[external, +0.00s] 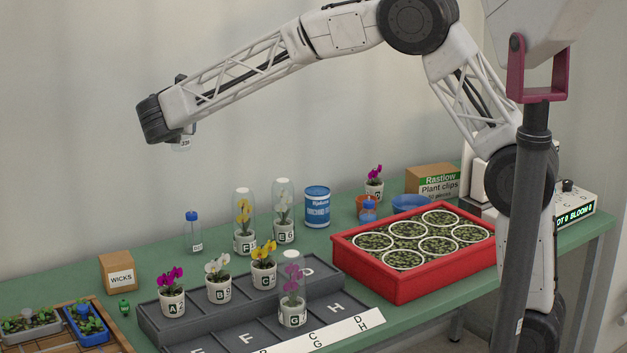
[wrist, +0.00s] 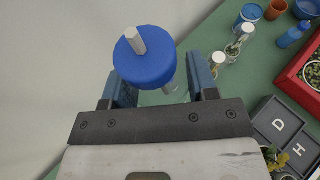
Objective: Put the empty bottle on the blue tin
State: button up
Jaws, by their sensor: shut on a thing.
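My gripper (external: 168,130) is raised high at the left, well above the table. It is shut on a small bottle, whose pale, labelled lower end (external: 182,144) shows below the jaws. In the wrist view its round blue cap (wrist: 148,62) with a pale peg on top shows between the fingers (wrist: 160,88); most of its body is hidden. The blue tin (external: 317,208) stands upright on the table, right of the domed orchids, with nothing on it; it also shows at the top right of the wrist view (wrist: 249,15). Another clear, blue-capped bottle (external: 193,232) stands at the back left.
Domed orchids (external: 244,236) stand left of the tin, one (external: 284,228) close beside it. The grey stepped rack (external: 155,322) is in front.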

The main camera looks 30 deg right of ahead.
jog(key=shift+w+d+f+n+t+y, duration=0.25)
jog(key=shift+w+d+n+t+y, duration=0.65)
jog(key=shift+d+n+y, duration=3.8)
jog(key=shift+w+d+f+n+t+y, duration=0.2)
jog(key=shift+w+d+t+y, duration=0.7)
jog(key=shift+d, duration=8)
jog(key=s+d+r+n+g+y, duration=0.1)
jog(key=s+d+n+g+y, duration=0.45)
jog(key=s+d, duration=0.9)
notch_tip(320, 180, down, 18)
jog(key=n+y, duration=0.1)
jog(key=shift+d+r+n+t, duration=0.15)
jog(key=shift+n+t, duration=0.2)
jog(key=shift+t, duration=0.1)
jog(key=shift+y, duration=0.25)
jog(key=shift+w+d+f, duration=0.25)
jog(key=shift+w, duration=2.4)
jog(key=shift+w+d+f, duration=0.2)
jog(key=shift+w+f, duration=0.05)
jog(key=shift+w, duration=2.35)
jog(key=shift+w+d+f, duration=0.25)
jog(key=shift+w, duration=2.4)
